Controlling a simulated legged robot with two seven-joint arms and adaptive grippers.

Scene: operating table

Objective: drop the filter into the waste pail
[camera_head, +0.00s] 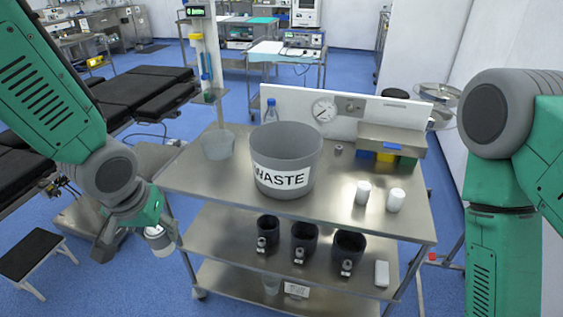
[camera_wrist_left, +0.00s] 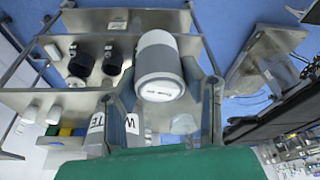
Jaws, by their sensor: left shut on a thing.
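The filter (camera_head: 159,241), a white and grey cylinder, is held by my left gripper (camera_head: 140,226) off the table's left front corner, below the tabletop's level in the picture. The left wrist view shows the filter (camera_wrist_left: 160,68) between the two fingers. The waste pail (camera_head: 287,150), a grey open tub with a WASTE label, stands upright on the steel table, to the right of and beyond my left gripper. Part of the pail and its lettering (camera_wrist_left: 96,124) shows in the left wrist view behind a finger. My right arm is at the right edge; its gripper is out of view.
The steel table (camera_head: 225,178) holds a translucent bowl (camera_head: 218,145), a blue-capped bottle (camera_head: 271,112), two white cups (camera_head: 396,199) and coloured bins (camera_head: 386,157). Several dark cups (camera_head: 305,237) stand on the shelf below. The tabletop's front left is clear.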

